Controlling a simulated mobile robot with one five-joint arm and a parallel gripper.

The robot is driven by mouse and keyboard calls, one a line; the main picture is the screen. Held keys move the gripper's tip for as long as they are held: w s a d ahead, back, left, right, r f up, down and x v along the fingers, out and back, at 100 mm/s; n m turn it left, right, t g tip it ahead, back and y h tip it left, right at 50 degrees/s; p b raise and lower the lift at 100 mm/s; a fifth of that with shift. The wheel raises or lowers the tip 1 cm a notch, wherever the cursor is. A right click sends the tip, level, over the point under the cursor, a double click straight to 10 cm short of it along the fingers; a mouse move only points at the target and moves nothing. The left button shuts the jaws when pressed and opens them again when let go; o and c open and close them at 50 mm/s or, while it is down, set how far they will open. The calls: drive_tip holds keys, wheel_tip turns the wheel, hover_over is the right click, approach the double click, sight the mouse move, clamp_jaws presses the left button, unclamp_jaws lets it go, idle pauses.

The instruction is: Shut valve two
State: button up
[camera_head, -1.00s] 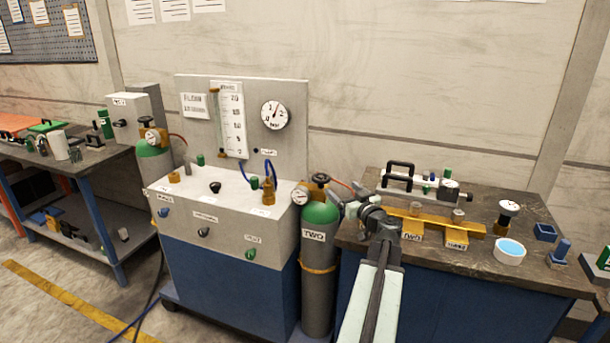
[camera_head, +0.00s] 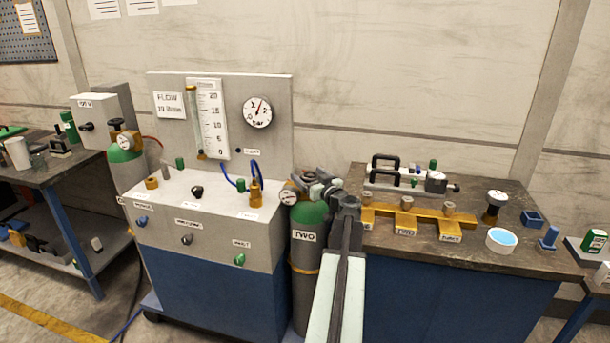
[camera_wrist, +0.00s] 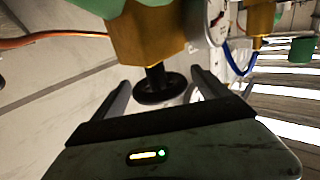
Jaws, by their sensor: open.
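Gas cylinder TWO (camera_head: 309,216) stands upright between the flow panel and the bench, grey with a green shoulder. Its brass valve body (camera_wrist: 140,35) and black handwheel (camera_wrist: 158,90) show in the wrist view, which appears upside down. My gripper (camera_wrist: 161,79) is open, with one finger on each side of the handwheel and gaps visible beside it. In the head view my gripper (camera_head: 312,186) is at the cylinder top and hides most of the handwheel. A brass manifold (camera_head: 420,218) on the bench also carries a TWO label (camera_head: 405,231).
A pressure gauge (camera_head: 288,197) sits left of the valve, close to my gripper. The flow cart (camera_head: 205,245) stands left of the cylinder, with blue hoses (camera_head: 256,168). The bench (camera_head: 455,262) is close on the right. An orange hose (camera_wrist: 50,38) runs from the valve.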

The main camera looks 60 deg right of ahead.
drive_tip(key=shift+x, duration=0.85)
drive_tip(key=shift+a, duration=0.1)
drive_tip(key=c, duration=1.4)
drive_tip(key=shift+s, duration=0.1)
